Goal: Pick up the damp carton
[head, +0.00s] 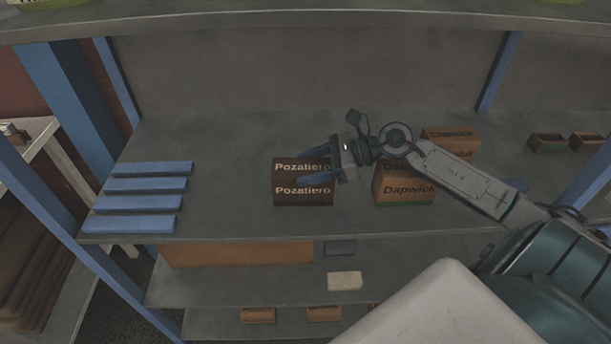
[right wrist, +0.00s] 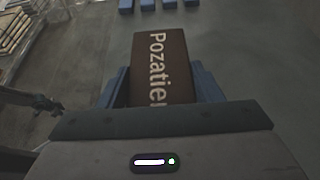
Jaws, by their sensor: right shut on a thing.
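A dark brown carton marked "Pozatiero" (head: 289,197) is on the grey shelf board near the middle of the head view. Its dark colour fits the damp carton. My right gripper (head: 308,169) reaches it from the right and is shut on it, with one blue finger at the far side and one at the near side. In the right wrist view the carton (right wrist: 163,60) sits between the two blue fingers (right wrist: 162,90). I cannot tell whether its bottom touches the board. My left gripper is not in view.
A lighter "Dapwick" carton (head: 405,190) stands just right of the gripper, with another carton (head: 450,137) behind it. Blue bars (head: 140,184) lie at the left. Small open boxes (head: 547,143) stand at the far right. The board between bars and dark carton is clear.

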